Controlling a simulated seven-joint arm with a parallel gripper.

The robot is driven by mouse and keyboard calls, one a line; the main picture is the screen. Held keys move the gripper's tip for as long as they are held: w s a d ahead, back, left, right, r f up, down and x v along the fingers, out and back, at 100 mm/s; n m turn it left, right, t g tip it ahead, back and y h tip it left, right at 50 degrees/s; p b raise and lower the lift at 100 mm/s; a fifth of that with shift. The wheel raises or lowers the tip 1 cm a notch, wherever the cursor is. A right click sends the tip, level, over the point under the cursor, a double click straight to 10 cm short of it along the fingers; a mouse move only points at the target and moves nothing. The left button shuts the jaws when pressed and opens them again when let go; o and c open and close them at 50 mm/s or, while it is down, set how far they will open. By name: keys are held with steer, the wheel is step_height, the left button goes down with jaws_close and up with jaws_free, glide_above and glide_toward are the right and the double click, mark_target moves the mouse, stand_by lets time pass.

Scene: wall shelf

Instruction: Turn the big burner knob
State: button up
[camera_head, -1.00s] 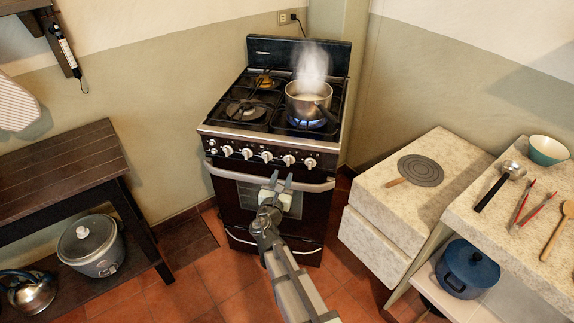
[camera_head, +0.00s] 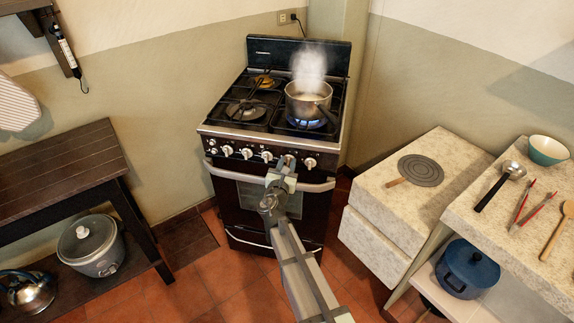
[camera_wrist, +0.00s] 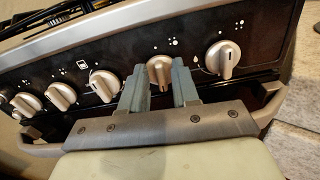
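The stove's front panel carries a row of silver knobs. The knob second from the right (camera_wrist: 160,70) stands between the fingers of my gripper (camera_wrist: 160,88) in the wrist view. A gap shows between the fingers, one on each side of this knob and partly covering its edges; I cannot tell whether they touch it. In the head view my gripper (camera_head: 283,166) is at the panel and hides part of the knob there. Which knob serves the big burner is unclear.
A steaming pot (camera_head: 308,101) stands on a lit blue flame at the stove's right. The oven handle (camera_head: 232,177) runs just below the knobs, close under my gripper. A counter (camera_head: 375,190) stands to the right and a dark wooden table (camera_head: 60,170) to the left.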

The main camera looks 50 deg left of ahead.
jaws_close()
